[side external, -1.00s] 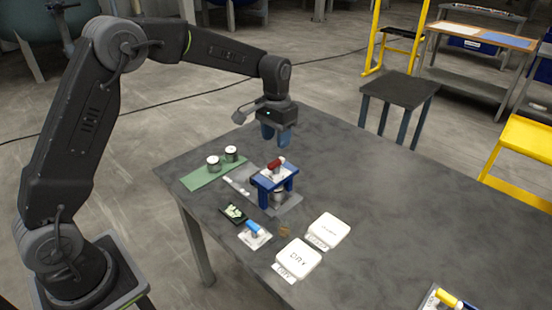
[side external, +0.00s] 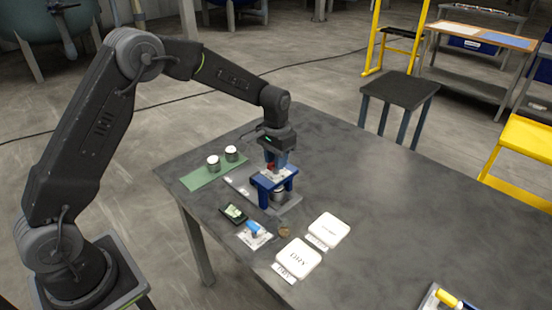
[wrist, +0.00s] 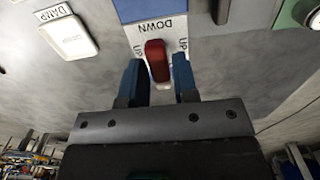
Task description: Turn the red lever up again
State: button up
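The red lever (wrist: 155,58) sits on a white plate (wrist: 140,40) marked DOWN in the middle and UP at the sides. The plate is on top of the blue press (side external: 264,183), which stands on a grey base. In the side view the lever is mostly hidden by my gripper (side external: 275,160). In the wrist view my gripper (wrist: 162,72) is open, with one blue finger on each side of the lever. A gap shows between the lever and each finger. A metal cylinder (side external: 278,195) stands inside the press frame.
A green mat (side external: 195,181) with two metal cylinders lies left of the press. In front are a dark tray (side external: 233,214), a blue-handled piece (side external: 253,231) and two white boxes, DRY (side external: 298,257) and DAMP (wrist: 68,38). The table's right side is mostly clear.

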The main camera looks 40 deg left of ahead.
grip_shut()
jog(key=shift+m, duration=0.3)
jog(key=m, duration=0.3)
jog(key=shift+m, duration=0.4)
jog(key=m, duration=0.9)
jog(key=shift+m, duration=2.2)
